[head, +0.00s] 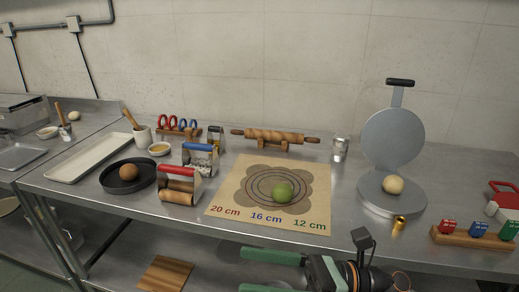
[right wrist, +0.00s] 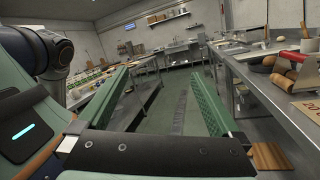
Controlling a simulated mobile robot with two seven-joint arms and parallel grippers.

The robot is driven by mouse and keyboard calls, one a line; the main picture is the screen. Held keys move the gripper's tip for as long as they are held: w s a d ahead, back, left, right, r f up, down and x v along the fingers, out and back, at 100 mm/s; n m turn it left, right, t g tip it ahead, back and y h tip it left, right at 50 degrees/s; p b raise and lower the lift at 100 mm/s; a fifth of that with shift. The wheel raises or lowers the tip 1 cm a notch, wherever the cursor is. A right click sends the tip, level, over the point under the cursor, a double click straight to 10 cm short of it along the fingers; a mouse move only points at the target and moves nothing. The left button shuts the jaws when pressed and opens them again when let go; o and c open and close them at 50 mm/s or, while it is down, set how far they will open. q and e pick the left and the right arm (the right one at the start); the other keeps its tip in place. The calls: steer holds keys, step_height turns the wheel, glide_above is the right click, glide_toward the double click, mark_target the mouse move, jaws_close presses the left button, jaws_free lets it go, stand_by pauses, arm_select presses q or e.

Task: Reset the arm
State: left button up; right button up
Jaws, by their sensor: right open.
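My right gripper (head: 262,270) shows at the bottom centre of the head view, low in front of the table's front edge. Its two green fingers are wide apart with nothing between them, and the right wrist view (right wrist: 165,95) shows the same open, empty jaws facing an aisle. My left gripper is not in the head view. A green ball (head: 282,192) rests on the printed size mat (head: 225,198), behind my right gripper and apart from it.
The steel table (head: 350,240) carries a round press (head: 393,140) with a pale dough ball (head: 393,185), a rolling pin (head: 275,136), a black pan (head: 112,184) with a brown ball (head: 129,172), and a white tray (head: 90,158). A wooden board (head: 165,273) lies below.

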steer(key=w+d+f+m+t+h, duration=0.35)
steer(key=m+t, duration=0.25)
steer(key=m, duration=0.4)
steer(key=w+d+f+m+t+h+p, duration=0.1)
steer(key=w+d+f+m+t+h, duration=0.25)
steer(key=m, duration=0.75)
steer(key=w+d+f+m+t+h, duration=0.1)
steer(key=d+f+m+t+h, duration=0.2)
steer(key=f+m+t, duration=0.5)
steer(key=s+d+f+m+g+h, duration=0.3)
steer(key=s+f+m+g+h, duration=0.1)
steer(key=s+f+m, duration=0.3)
steer(key=s+d+f+m+g+h+p, duration=0.1)
steer(key=s+d+f+m+g+h, duration=0.2)
steer(key=s+f+m, duration=0.4)
step_height(320, 180, down, 6)
steer(key=m+g+h, duration=0.1)
steer(key=m, duration=0.3)
steer(key=shift+s+d, duration=0.25)
steer(key=shift+d, duration=0.15)
steer(key=shift+g, duration=0.25)
